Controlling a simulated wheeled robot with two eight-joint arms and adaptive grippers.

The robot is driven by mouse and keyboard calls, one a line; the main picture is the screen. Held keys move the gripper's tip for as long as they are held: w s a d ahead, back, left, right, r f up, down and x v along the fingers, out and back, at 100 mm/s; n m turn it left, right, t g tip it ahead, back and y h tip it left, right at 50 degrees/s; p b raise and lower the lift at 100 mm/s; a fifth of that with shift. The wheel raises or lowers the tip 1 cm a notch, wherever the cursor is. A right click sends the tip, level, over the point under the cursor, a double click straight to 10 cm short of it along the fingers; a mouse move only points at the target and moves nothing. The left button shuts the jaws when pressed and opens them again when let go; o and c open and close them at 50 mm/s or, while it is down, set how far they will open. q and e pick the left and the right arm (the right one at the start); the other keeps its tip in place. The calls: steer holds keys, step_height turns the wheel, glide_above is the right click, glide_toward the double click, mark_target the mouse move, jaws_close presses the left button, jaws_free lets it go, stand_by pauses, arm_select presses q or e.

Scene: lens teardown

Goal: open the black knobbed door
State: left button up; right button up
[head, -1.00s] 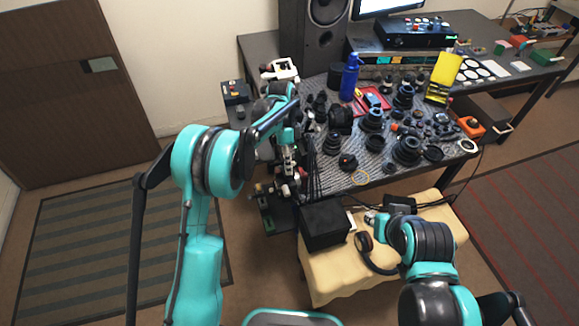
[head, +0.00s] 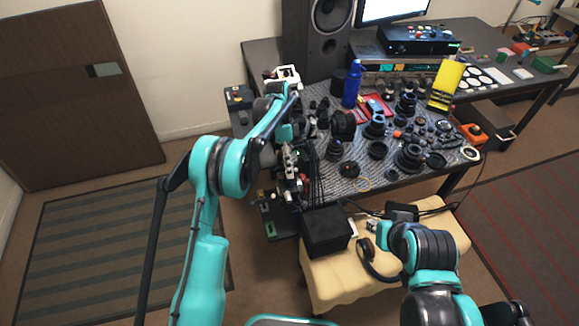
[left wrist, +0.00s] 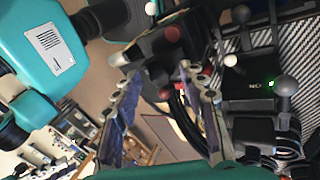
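I cannot pick out the black knobbed door for certain. In the left wrist view, black parts with a grey ball knob (left wrist: 285,86) and a dark red knob (left wrist: 172,34) stand beyond and to the right of my fingers. My left gripper (left wrist: 162,78) is open, its two fingers apart with nothing clearly held between them. In the head view the left gripper (head: 289,182) points down at the cluttered left edge of the table, partly hidden among dark parts. My right gripper (head: 376,228) is low over the cream-covered stool, too small to read.
The table (head: 347,183) is crowded with black lens parts and a blue bottle (head: 352,84). A black box (head: 326,231) and headphones (head: 368,250) are on the cream stool (head: 322,290). A brown door (head: 70,100) is at left.

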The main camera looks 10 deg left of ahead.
arm_select(q)
steer(key=shift+r, duration=0.1)
steer(key=v, duration=1.2)
